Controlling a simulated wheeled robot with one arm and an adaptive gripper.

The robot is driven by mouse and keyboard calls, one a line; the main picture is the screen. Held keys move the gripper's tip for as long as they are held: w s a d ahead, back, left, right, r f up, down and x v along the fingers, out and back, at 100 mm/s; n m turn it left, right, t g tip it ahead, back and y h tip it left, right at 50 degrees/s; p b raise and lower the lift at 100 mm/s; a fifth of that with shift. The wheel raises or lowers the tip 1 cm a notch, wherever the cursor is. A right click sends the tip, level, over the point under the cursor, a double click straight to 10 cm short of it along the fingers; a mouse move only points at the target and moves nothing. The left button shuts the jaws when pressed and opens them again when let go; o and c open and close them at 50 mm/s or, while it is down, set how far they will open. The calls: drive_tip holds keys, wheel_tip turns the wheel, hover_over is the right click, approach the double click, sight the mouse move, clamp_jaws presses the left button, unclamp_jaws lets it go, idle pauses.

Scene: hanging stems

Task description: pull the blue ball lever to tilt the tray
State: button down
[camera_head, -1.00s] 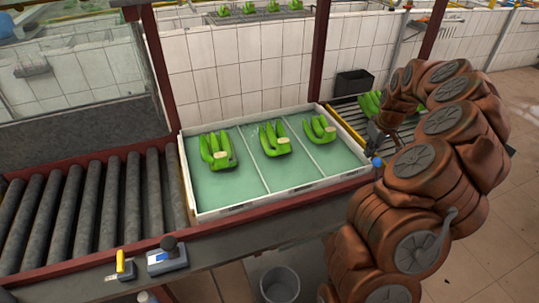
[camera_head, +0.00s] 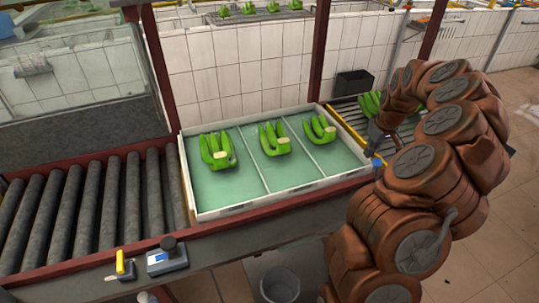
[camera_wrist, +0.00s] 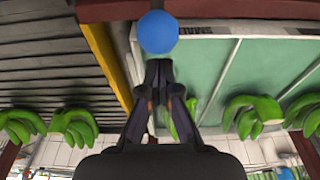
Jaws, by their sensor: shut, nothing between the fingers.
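The blue ball (camera_head: 377,161) of the lever sits at the right front corner of the tray. In the wrist view the ball (camera_wrist: 158,33) is straight beyond my fingertips, close to them; I cannot tell if they touch. The lever's rod is hidden. The tray (camera_head: 245,185) has a white rim and a green floor with three compartments, each holding a green banana cluster (camera_head: 217,152). My gripper (camera_wrist: 159,72) is shut and empty, its dark fingers together. In the head view my gripper (camera_head: 374,134) is small and partly hidden by my arm.
Grey rollers (camera_head: 100,205) lie left of the tray. More rollers with green bananas and a black box (camera_head: 354,84) are behind my arm. Red posts (camera_head: 320,50) rise behind the tray. A bucket (camera_head: 280,284) stands below the front edge.

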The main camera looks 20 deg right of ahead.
sight(378, 180)
drive_tip(key=shift+f+b, duration=1.3)
drive_tip(key=shift+f, duration=0.2)
drive_tip(key=shift+s, duration=0.1)
drive_tip(key=shift+s+a+f+b, duration=0.1)
drive_tip(key=shift+s+f+b, duration=0.05)
drive_tip(key=shift+s+b, duration=3.3)
drive_tip(key=shift+s, duration=1.1)
drive_tip(key=shift+w+r, duration=0.2)
drive_tip(key=shift+w, duration=0.45)
wheel_tip(378, 180, up, 10)
drive_tip(key=p, duration=0.2)
drive_tip(key=shift+p, duration=0.35)
